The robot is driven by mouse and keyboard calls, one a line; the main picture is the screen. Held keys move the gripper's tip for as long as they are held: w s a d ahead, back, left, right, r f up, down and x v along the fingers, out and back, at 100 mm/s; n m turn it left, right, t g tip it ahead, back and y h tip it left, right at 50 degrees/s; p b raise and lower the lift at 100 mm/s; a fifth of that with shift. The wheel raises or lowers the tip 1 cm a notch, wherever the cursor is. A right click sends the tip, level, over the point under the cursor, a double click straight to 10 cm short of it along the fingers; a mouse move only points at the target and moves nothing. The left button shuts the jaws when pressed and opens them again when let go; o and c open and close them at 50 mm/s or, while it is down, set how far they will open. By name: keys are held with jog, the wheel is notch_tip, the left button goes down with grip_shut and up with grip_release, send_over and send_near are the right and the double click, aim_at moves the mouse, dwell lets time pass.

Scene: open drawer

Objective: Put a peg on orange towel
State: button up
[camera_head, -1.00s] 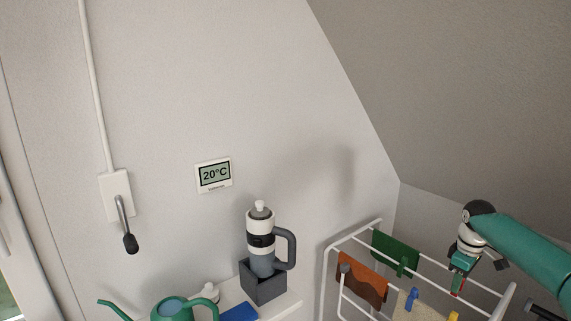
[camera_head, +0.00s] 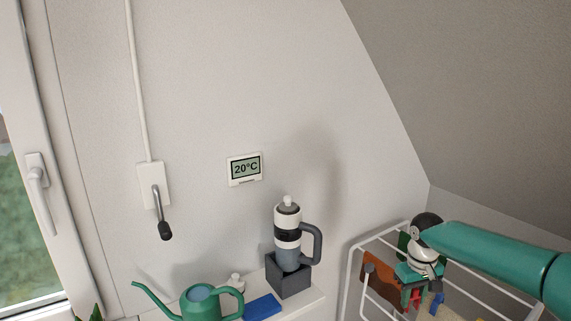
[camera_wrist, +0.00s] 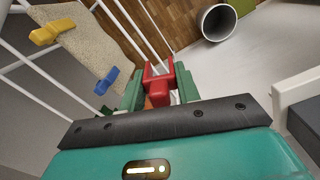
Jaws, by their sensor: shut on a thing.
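My gripper (camera_wrist: 159,90) is shut on a red peg (camera_wrist: 160,82), held between its green fingers in the wrist view. In the head view the red peg (camera_head: 416,295) shows below my gripper (camera_head: 412,291), just right of the orange towel (camera_head: 378,284). The orange towel hangs on the white drying rack (camera_head: 353,268), partly hidden. I cannot tell whether the peg touches it. A beige towel (camera_wrist: 88,38) carries a yellow peg (camera_wrist: 52,32) and a blue peg (camera_wrist: 106,82); the blue peg (camera_head: 437,300) also shows in the head view.
A green towel (camera_head: 402,241) hangs at the rack's back, mostly hidden by my arm. Rack bars surround my gripper. Left of the rack, a shelf holds a bottle (camera_head: 288,240) in a dark box and a green watering can (camera_head: 200,302). A white cylinder (camera_wrist: 217,22) stands on the floor.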

jog(key=w+a+m, duration=0.1)
jog(key=a+m, duration=0.1)
jog(key=a, duration=0.9)
jog(key=w+a+f+m, duration=0.1)
jog(key=a+m, duration=0.1)
jog(key=a, duration=0.8)
jog(key=shift+w+a+m, duration=0.3)
jog(key=shift+w+a, duration=0.05)
jog(key=shift+a, duration=0.05)
